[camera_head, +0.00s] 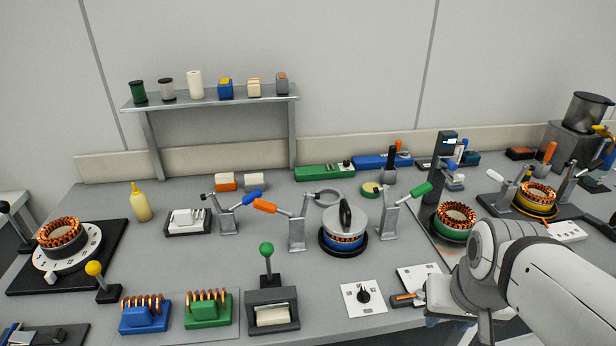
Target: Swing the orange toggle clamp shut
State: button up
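The orange toggle clamp stands mid-table on a grey metal post (297,230). Its orange handle (265,206) sticks out to the left, tilted slightly up at its outer end. Just right of the post is a stator with a blue base (343,246) under a round metal lid (358,222) with a black knob. My white arm comes in from the lower right.
A blue-handled clamp (228,219) stands close left of the orange handle, and a green-handled clamp (390,220) right of the lid. A green-knobbed lever (267,262) rises in front. A white dial plate (363,297) lies at front right. Bare table lies between these.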

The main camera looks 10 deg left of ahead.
aim_at(262, 205)
jog(key=z, duration=1.6)
jog(key=k, duration=2.6)
jog(key=u, duration=1.2)
jog(key=i, duration=1)
jog(key=u, duration=0.05)
